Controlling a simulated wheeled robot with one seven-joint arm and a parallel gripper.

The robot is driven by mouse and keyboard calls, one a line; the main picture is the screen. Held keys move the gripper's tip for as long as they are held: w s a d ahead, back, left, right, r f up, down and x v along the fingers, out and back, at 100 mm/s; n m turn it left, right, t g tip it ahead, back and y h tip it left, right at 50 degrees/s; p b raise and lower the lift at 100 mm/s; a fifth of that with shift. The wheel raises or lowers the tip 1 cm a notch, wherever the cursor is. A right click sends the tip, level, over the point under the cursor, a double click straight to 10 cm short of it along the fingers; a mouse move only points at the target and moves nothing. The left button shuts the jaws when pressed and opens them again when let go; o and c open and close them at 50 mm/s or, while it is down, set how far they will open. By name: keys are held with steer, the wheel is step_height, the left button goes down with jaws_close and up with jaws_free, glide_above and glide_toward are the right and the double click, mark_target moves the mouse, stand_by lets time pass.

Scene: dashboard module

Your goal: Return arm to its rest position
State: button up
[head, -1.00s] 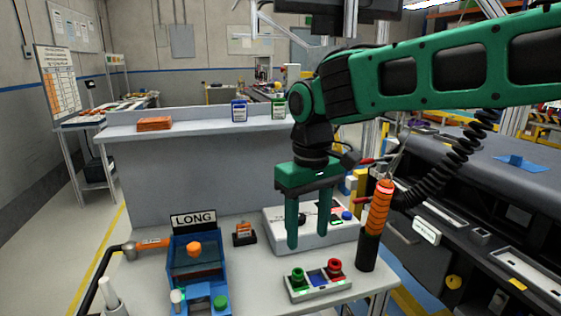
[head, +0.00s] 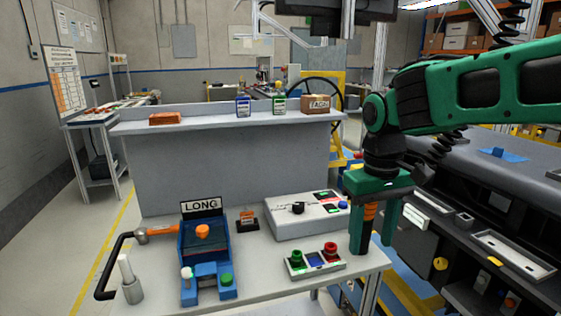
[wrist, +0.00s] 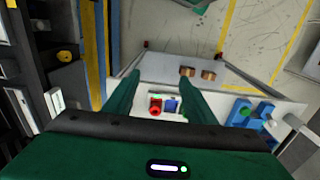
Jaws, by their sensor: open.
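My green gripper (head: 373,248) hangs fingers down at the right end of the white workbench (head: 262,275). Its fingers are apart with nothing visible between their tips. An orange-and-black cylinder (head: 369,212) shows partly behind the gripper and is mostly hidden; I cannot tell whether they touch. In the wrist view, both fingers of my gripper (wrist: 158,76) are spread over the bench area, with a red knob (wrist: 156,108) visible between them. My arm comes in from the right side of the head view.
A grey control box (head: 295,222) and a button box (head: 316,263) with green and red knobs lie left of my gripper. A blue LONG fixture (head: 205,262) stands further left. A dark console (head: 470,240) is to the right.

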steer(key=s+d+f+m, duration=0.25)
steer(key=s+d, duration=0.25)
steer(key=d, duration=0.3)
steer(key=s+d+f+m, duration=0.1)
steer(key=s+d+m, duration=0.3)
steer(key=d, duration=0.5)
steer(key=s+d+f+m, duration=0.1)
steer(key=s+d+f, duration=0.1)
steer(key=s, duration=0.3)
steer(key=s+d+f+m, duration=0.2)
steer(key=s+d+f, duration=0.1)
steer(key=s, duration=0.3)
steer(key=shift+s+d, duration=0.15)
steer(key=shift+s, duration=0.1)
steer(key=shift+f, duration=0.1)
steer(key=shift+w+f, duration=0.25)
steer(key=shift+w, duration=0.35)
